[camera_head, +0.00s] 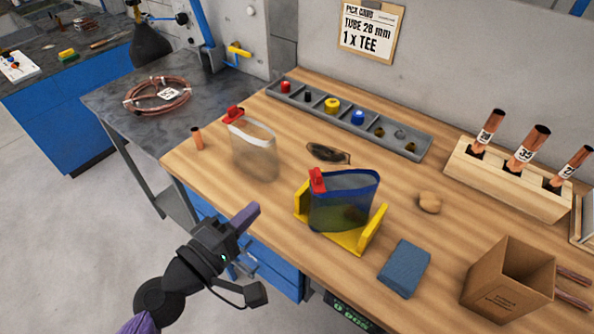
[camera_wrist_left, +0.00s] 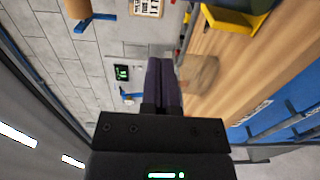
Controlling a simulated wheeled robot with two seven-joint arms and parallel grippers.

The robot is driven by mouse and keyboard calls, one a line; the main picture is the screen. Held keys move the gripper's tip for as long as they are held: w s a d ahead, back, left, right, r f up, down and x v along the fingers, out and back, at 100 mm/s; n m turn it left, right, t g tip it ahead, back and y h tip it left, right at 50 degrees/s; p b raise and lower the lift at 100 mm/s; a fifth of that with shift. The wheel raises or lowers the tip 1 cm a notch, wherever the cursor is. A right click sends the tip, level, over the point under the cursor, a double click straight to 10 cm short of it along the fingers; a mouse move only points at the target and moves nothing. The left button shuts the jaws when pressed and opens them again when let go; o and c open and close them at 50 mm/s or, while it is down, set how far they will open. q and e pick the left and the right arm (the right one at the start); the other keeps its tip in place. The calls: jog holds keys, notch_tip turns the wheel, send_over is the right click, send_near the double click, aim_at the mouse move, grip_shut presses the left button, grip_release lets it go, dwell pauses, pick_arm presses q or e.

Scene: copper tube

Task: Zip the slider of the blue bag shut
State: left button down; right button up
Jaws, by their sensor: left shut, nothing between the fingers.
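The blue bag (camera_head: 341,207) stands upright in a yellow holder (camera_head: 368,236) near the front middle of the table. Its blue-rimmed top stands open, and its red slider (camera_head: 317,181) is at the left end of that rim. My left gripper (camera_head: 246,218) is shut and empty, in front of the table's front edge. It is left of the bag and apart from it. In the left wrist view its fingers (camera_wrist_left: 162,82) are together, and the yellow holder (camera_wrist_left: 233,20) shows at the top right. My right gripper is in neither view.
A clear bag (camera_head: 252,152) with a red slider stands at the back left. A blue sponge (camera_head: 404,267) and an open cardboard box (camera_head: 508,282) are to the right. A grey parts tray (camera_head: 292,97) and a wooden tube rack (camera_head: 506,181) line the back.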

aim_at(314, 172)
pick_arm(q)
jog(key=shift+w+d+p, duration=0.35)
jog(key=shift+w+d, duration=0.75)
jog(key=shift+d, duration=0.3)
jog(key=shift+w+d+p, duration=0.3)
jog(key=shift+w+d, duration=0.8)
jog(key=shift+d, duration=0.25)
jog(key=shift+w+d+p, duration=0.35)
jog(key=shift+w+d, duration=0.75)
jog(key=shift+d, duration=0.3)
jog(key=d, duration=0.5)
jog(key=shift+w, duration=0.4)
jog(key=shift+f, duration=0.1)
